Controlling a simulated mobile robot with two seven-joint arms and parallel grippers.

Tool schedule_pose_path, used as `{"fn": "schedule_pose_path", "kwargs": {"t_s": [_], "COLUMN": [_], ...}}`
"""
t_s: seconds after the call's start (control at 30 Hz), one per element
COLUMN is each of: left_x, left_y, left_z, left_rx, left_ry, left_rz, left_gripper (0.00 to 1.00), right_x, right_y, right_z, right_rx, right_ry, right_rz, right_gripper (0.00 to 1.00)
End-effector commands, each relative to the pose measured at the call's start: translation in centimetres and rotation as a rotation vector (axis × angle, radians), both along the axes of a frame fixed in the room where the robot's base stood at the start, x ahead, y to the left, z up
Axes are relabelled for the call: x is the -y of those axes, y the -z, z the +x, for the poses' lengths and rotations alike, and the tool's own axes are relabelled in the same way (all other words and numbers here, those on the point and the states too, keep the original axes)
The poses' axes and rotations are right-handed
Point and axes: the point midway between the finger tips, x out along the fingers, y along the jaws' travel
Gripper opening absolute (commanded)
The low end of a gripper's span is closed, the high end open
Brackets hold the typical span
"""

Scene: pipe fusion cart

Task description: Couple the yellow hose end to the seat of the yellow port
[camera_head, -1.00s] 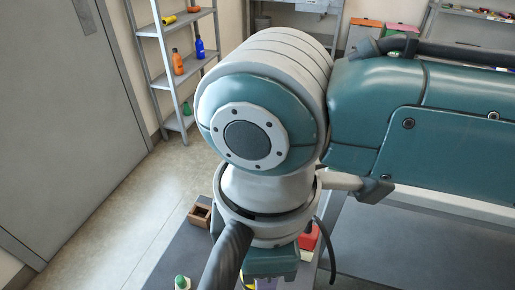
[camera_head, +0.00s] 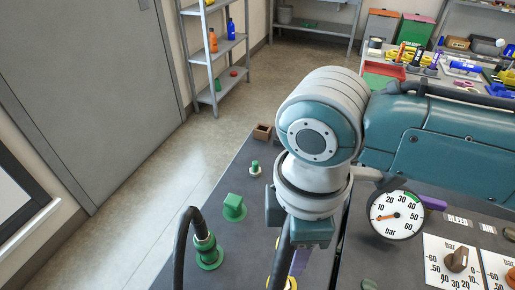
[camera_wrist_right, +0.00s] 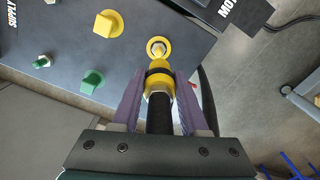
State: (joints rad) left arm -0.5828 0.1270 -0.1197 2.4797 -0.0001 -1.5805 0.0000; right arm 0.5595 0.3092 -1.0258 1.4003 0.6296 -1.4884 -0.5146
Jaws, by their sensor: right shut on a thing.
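My right gripper (camera_wrist_right: 159,92) is shut on the yellow hose end (camera_wrist_right: 158,78), with one purple finger on each side, in the right wrist view. The black hose runs back from it between the fingers. The yellow port (camera_wrist_right: 168,42) is a yellow ring with a pale seat inside, just beyond the tip of the hose end. The seat still shows, and I cannot tell whether the two touch. In the head view a purple finger (camera_head: 300,262) of this gripper and the yellow port's rim (camera_head: 293,283) show low in the picture, mostly hidden by arm and hose. My left gripper is not in view.
A green hose end (camera_head: 207,247) stands on its port left of my right arm. A green block (camera_head: 233,207), a small green fitting (camera_head: 254,169) and a brown box (camera_head: 262,132) are on the dark panel. A yellow block (camera_wrist_right: 108,24) sits near the yellow port. A pressure gauge (camera_head: 396,215) stands right.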

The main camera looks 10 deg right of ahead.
Motion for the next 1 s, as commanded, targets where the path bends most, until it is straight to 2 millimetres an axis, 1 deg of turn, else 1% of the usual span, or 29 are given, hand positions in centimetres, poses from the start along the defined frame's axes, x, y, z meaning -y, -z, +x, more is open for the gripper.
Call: {"fn": "schedule_pose_path", "kwargs": {"t_s": [0.27,0.43,0.5,0.8,1.0], "left_x": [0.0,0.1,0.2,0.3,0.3], "left_y": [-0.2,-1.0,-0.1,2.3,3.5], "left_z": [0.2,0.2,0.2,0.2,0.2], "left_rx": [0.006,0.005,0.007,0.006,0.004], "left_ry": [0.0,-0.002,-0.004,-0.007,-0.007], "left_rz": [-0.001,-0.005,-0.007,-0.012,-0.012], "left_gripper": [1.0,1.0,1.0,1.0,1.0], "right_x": [0.0,-0.1,-0.1,-0.1,-0.1], "right_y": [-0.1,-0.3,0.7,3.8,5.3], "right_z": [0.0,0.0,0.0,0.0,0.0], "right_rx": [0.0,-0.001,-0.001,-0.001,0.0], "right_ry": [0.0,0.0,0.0,-0.001,-0.001], "right_rz": [0.001,0.001,0.001,0.001,0.001], "right_gripper": [0.0,0.0,0.0,0.0,0.0]}}
